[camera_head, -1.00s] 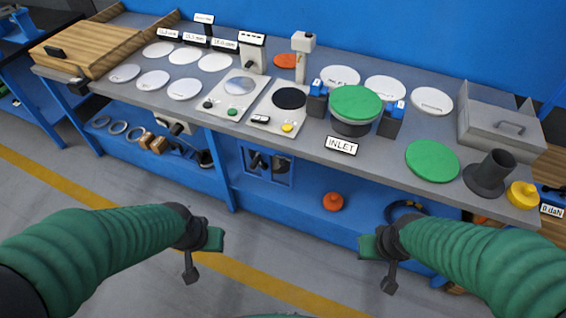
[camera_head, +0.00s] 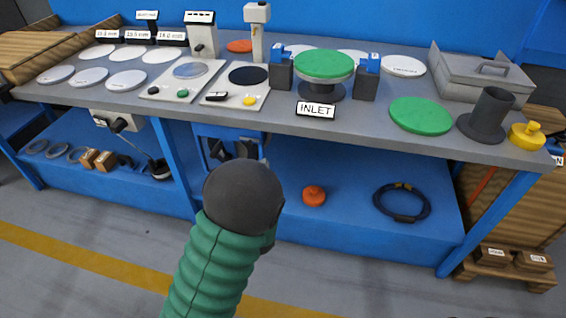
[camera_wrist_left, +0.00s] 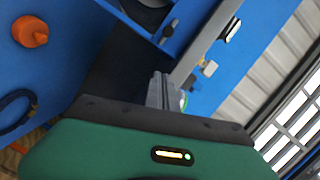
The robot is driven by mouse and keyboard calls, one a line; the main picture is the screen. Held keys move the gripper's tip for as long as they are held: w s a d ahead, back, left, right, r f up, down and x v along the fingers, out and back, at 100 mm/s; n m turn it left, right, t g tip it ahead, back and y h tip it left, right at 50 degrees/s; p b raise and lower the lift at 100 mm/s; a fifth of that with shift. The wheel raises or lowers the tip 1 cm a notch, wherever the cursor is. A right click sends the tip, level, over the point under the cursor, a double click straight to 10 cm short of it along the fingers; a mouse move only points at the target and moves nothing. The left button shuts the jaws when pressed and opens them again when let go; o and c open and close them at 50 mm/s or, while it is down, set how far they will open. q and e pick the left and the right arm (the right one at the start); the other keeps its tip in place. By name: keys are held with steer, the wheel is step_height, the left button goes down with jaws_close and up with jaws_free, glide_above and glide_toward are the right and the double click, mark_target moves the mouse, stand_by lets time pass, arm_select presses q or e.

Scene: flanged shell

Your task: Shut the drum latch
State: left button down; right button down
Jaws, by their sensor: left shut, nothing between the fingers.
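A dark flanged shell (camera_head: 320,92) with a green lid (camera_head: 324,64) stands on the grey bench behind an INLET label (camera_head: 316,109). Dark blocks with blue tops (camera_head: 280,70) (camera_head: 367,77) flank it. I cannot make out which part is the drum latch. My left arm rises from the bottom in the head view, its dark wrist (camera_head: 243,198) in front of the bench's lower front; its fingers are hidden there. In the left wrist view my left gripper (camera_wrist_left: 163,92) is shut and empty, near a blue panel with a dark handle (camera_wrist_left: 169,31). My right gripper is out of view.
A green disc (camera_head: 420,115), a black flanged pipe (camera_head: 487,115) and a yellow knob (camera_head: 526,136) sit on the bench at right. An orange knob (camera_head: 314,196) and a cable coil (camera_head: 402,202) lie on the blue lower shelf. Floor in front is clear.

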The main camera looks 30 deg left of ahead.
arm_select(q)
steer(key=shift+r, duration=0.1)
steer(key=shift+w+a, duration=0.1)
steer(key=b, duration=0.5)
glide_toward(256, 139)
steer(key=x, duration=0.4)
steer(key=shift+w, duration=0.2)
steer(key=shift+a, duration=0.2)
steer(key=shift+s, duration=0.1)
steer(key=shift+s+a, duration=0.2)
steer(key=shift+a, duration=0.65)
steer(key=shift+s+a, duration=0.2)
steer(key=shift+a, duration=0.65)
